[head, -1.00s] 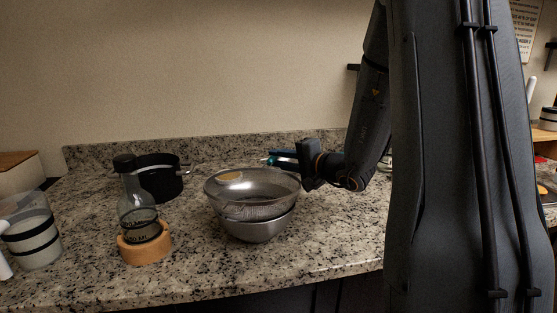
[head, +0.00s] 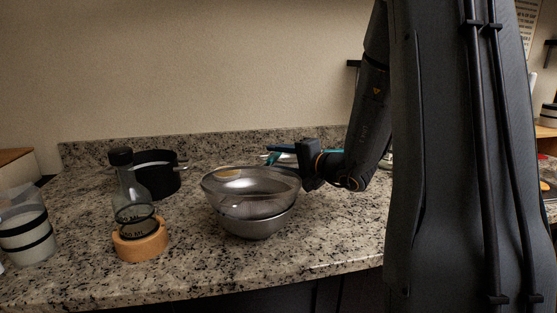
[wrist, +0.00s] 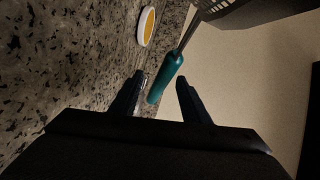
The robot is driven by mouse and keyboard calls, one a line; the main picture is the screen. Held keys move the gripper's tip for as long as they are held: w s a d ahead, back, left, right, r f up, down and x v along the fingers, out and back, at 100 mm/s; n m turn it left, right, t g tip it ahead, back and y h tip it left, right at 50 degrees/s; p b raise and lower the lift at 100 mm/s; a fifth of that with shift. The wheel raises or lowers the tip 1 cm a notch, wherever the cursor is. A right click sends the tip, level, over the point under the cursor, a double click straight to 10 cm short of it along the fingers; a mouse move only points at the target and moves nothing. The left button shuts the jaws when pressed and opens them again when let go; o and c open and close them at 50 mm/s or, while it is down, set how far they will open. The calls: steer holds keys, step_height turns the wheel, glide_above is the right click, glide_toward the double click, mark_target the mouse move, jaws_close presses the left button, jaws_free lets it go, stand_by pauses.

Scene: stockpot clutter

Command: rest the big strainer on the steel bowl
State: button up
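The big strainer (head: 250,182), a wide shiny mesh bowl, sits on the steel bowl (head: 257,226) in the head view. Its rim looks roughly level and stands above the bowl. My gripper (head: 283,149) is just behind and above the strainer's right rim, apart from it as far as I can see. In the wrist view my gripper (wrist: 160,79) is open. A teal handle (wrist: 166,77) with a metal shaft lies between and beyond the fingertips, with gaps on both sides.
A bottle (head: 130,185) stands in a wooden ring (head: 141,240) left of the bowl. A black pot (head: 158,175) is behind it, and a banded clear container (head: 27,235) is at far left. The counter front is clear. A white-and-yellow disc (wrist: 147,26) lies in the wrist view.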

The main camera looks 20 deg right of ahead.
steer(key=b+v, duration=0.1)
steer(key=v, duration=0.6)
steer(key=shift+s+d, duration=0.15)
steer(key=shift+s, duration=0.2)
steer(key=shift+r, duration=0.1)
stand_by(0.3)
